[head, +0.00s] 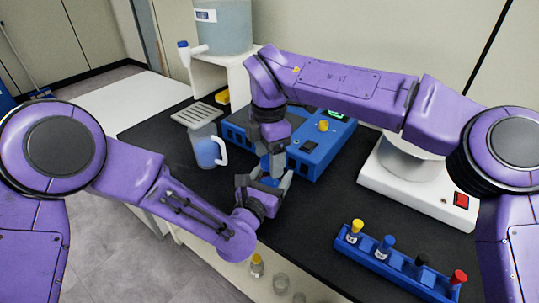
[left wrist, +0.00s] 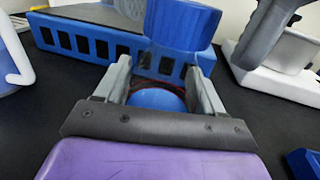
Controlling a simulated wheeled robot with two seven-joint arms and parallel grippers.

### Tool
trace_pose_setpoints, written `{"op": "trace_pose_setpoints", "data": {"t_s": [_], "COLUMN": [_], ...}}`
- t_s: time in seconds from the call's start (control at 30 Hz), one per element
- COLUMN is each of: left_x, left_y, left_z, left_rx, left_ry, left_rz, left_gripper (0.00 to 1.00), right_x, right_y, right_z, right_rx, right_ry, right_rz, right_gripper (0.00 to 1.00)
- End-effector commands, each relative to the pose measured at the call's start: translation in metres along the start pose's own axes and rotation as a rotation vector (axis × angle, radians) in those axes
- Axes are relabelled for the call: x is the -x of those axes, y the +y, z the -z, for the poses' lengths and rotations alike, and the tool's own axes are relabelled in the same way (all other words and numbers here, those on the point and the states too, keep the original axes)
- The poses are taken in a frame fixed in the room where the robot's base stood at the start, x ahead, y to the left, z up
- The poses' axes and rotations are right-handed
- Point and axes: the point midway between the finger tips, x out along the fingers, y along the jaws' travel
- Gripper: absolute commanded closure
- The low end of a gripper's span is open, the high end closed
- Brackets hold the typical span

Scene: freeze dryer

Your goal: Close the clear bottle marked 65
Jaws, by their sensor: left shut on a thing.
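My left gripper (left wrist: 161,78) is shut on a bottle with a round blue lower part (left wrist: 156,100), seen between its fingers in the left wrist view. A wide blue cap (left wrist: 182,24) shows above it; I cannot tell whether it is seated. No 65 marking is readable. In the head view the left gripper (head: 260,188) is near the middle of the black bench, and the bottle is mostly hidden. My right gripper (head: 274,168) points down from above, close around the blue piece.
A blue device (head: 318,150) stands just behind the grippers. A jug with blue liquid (head: 207,150) is to the left. A white device (head: 415,190) stands at right. A blue rack (head: 395,268) with several coloured-cap bottles lies front right. Glassware (head: 280,284) sits below the front edge.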

Motion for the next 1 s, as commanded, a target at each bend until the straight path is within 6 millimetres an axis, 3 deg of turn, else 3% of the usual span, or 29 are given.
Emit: {"op": "trace_pose_setpoints", "data": {"t_s": [0.23, 0.5, 0.7, 1.0], "left_x": [0.0, 0.0, 0.0, 0.0], "left_y": [0.0, 0.0, 0.0, 0.0], "left_z": [-0.001, 0.0, 0.0, 0.0], "left_rx": [0.0, 0.0, 0.0, 0.0], "left_ry": [-0.001, -0.001, -0.001, -0.001], "left_rz": [0.0, 0.0, 0.0, 0.0], "left_gripper": [1.0, 1.0, 1.0, 1.0], "right_x": [0.013, 0.074, 0.109, 0.12], "right_y": [0.001, 0.001, 0.001, 0.0], "right_z": [0.0, 0.0, 0.0, 0.0], "right_rx": [0.0, -0.002, -0.001, 0.001], "right_ry": [-0.001, -0.002, -0.003, 0.0], "right_rz": [-0.004, -0.004, -0.002, 0.0], "right_gripper": [0.3, 0.3, 0.3, 0.3]}}
